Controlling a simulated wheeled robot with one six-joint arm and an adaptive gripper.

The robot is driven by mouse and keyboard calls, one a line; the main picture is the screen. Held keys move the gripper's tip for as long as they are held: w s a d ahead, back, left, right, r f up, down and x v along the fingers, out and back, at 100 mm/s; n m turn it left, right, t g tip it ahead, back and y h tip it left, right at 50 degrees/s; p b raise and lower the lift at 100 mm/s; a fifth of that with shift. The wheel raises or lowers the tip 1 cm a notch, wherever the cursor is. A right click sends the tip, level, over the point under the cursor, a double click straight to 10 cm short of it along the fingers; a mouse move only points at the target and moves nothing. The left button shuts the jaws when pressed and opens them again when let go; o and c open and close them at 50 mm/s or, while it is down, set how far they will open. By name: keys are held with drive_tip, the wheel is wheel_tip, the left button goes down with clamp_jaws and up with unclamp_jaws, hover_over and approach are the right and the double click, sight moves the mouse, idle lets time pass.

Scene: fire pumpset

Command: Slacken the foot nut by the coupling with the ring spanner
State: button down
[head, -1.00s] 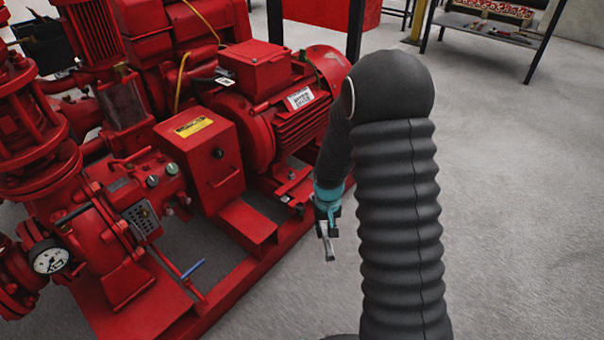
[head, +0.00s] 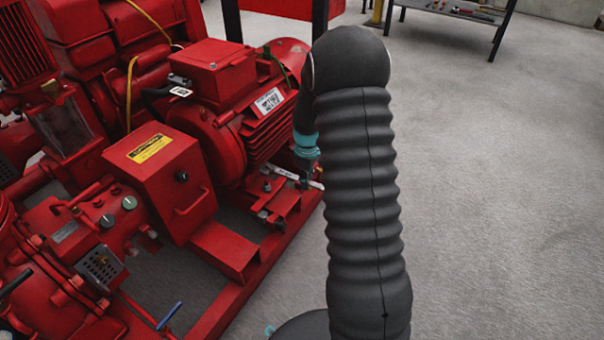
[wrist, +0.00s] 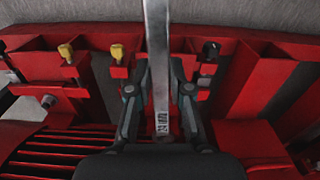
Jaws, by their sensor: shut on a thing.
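My gripper (head: 306,168) is beside the red motor (head: 235,110), partly hidden by my arm in the head view. It is shut on the ring spanner, a long pale metal bar (head: 284,172). In the wrist view the spanner (wrist: 158,60) stands between my fingers (wrist: 160,100) and runs out past the top edge, so that end is hidden. A dark nut (wrist: 210,50) shows right of the spanner, and a silver bolt (wrist: 47,100) shows at left. In the head view, small foot fasteners (head: 263,214) sit on the base near the motor. I cannot tell whether the spanner touches any nut.
A red box with a yellow label (head: 155,160) stands left of the motor on the red base frame (head: 255,285). Two yellow-topped fittings (wrist: 117,53) are left of the spanner. A table with tools (head: 455,12) is at the back. The floor at right is clear.

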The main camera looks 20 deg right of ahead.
drive_tip(key=shift+w+a, duration=0.1)
drive_tip(key=shift+a, duration=0.05)
drive_tip(key=shift+f+b, duration=1.5)
drive_tip(key=shift+f, duration=1)
drive_tip(key=shift+f+b, duration=0.55)
drive_tip(key=shift+f, duration=0.75)
